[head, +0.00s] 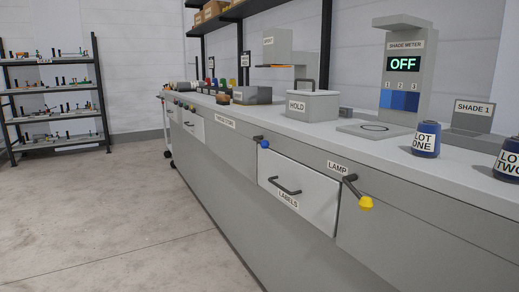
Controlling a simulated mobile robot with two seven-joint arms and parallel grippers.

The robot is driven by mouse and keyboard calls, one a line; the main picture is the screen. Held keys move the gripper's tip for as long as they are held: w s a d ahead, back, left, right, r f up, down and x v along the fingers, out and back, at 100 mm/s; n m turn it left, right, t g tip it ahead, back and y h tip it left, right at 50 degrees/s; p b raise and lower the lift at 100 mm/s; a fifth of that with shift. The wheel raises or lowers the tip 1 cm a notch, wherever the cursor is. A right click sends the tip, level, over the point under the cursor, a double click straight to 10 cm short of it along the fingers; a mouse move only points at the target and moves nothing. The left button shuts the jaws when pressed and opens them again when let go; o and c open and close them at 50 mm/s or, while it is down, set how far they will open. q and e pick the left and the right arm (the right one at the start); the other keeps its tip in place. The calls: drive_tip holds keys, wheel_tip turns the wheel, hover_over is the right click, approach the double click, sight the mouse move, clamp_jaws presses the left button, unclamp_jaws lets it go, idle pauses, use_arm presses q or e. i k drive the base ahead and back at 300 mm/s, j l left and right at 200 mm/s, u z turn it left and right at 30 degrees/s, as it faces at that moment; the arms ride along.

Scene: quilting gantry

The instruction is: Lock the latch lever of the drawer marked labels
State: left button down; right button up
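The drawer marked LABELS (312,187) is a light grey front in the long grey bench, with a dark bar handle (285,186) above its sign. It looks shut or nearly so; I cannot tell whether it is fully flush. A short lever with a blue knob (264,144) sits at the drawer's upper left corner and points right. A longer dark lever with a yellow knob (366,202) hangs down to the right, beside the drawer's right edge and under the LAMP sign (338,168). Neither gripper is in view.
On the bench top stand a HOLD box (312,105), a shade meter (408,75) reading OFF and the blue LOT ONE spool (426,140). LOT TWO (509,160) is cut by the right edge. The floor (110,215) in front is clear. A shelf rack (55,95) stands far left.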

sight(264, 144)
drive_tip(key=i+j, duration=0.1)
drive_tip(key=j, duration=0.3)
drive_tip(key=i+j, duration=0.15)
drive_tip(key=j, duration=0.25)
drive_tip(key=i+j+u, duration=0.1)
drive_tip(key=j, duration=0.3)
drive_tip(key=i+j, duration=0.15)
drive_tip(key=j, duration=0.2)
drive_tip(key=i+j, duration=0.1)
drive_tip(key=j, duration=0.3)
drive_tip(key=i+j+u, duration=0.1)
drive_tip(key=j, duration=0.3)
drive_tip(key=i, duration=0.05)
